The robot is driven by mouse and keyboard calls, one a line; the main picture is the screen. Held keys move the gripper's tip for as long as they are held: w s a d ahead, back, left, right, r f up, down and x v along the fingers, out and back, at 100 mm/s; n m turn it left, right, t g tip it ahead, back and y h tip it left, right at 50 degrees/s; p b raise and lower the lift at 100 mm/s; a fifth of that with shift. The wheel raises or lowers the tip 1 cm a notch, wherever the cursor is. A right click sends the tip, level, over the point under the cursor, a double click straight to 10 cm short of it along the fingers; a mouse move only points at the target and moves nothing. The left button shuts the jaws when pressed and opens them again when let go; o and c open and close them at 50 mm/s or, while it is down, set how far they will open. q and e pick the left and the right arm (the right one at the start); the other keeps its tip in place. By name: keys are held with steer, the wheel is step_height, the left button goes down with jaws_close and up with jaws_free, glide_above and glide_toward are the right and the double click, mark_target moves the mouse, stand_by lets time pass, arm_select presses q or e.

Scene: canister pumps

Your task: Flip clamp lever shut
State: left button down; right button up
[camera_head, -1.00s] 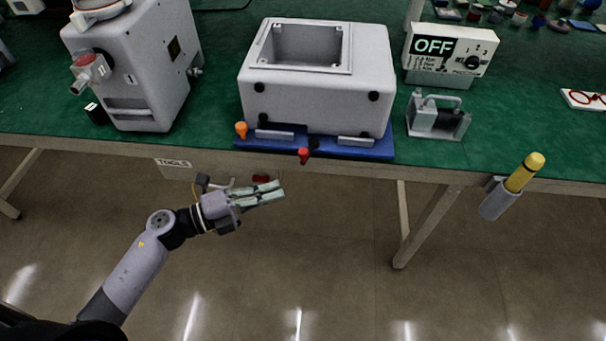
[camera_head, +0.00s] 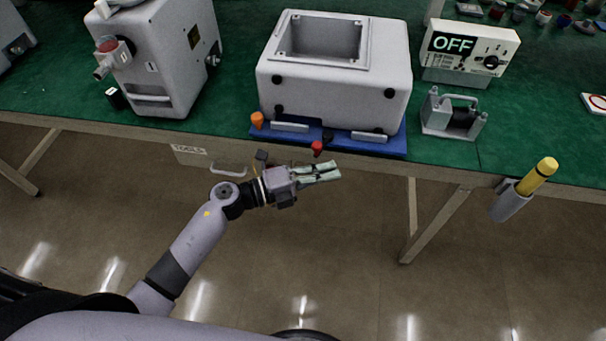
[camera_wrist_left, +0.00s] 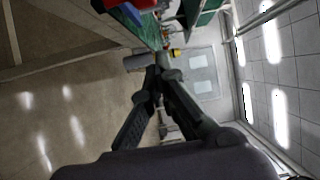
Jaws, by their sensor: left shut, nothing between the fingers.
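A pale grey box-shaped housing (camera_head: 335,80) with a rectangular opening on top stands on a blue base plate (camera_head: 350,143) at the bench's front edge. An orange-tipped lever (camera_head: 257,119) stands at the plate's left corner, and a red-tipped lever (camera_head: 317,147) sticks out at its front. Which one is the clamp lever I cannot tell. My left gripper (camera_head: 334,172) is shut and empty, just in front of and below the red tip, apart from it in the picture. Its dark fingers (camera_wrist_left: 162,75) show in the left wrist view, with a red thing (camera_wrist_left: 138,4) at the top edge. My right gripper is out of view.
A grey machine (camera_head: 165,60) with a red knob stands on the left. A box marked OFF (camera_head: 468,48), a small metal device (camera_head: 452,115) and a yellow-topped holder (camera_head: 525,190) are to the right. A drawer handle (camera_head: 229,169) sits under the bench edge.

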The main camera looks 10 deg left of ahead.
mark_target(317, 150)
arm_select(q)
steer(key=w+a, duration=0.2)
steer(key=a, duration=0.1)
steer(key=shift+w, duration=0.35)
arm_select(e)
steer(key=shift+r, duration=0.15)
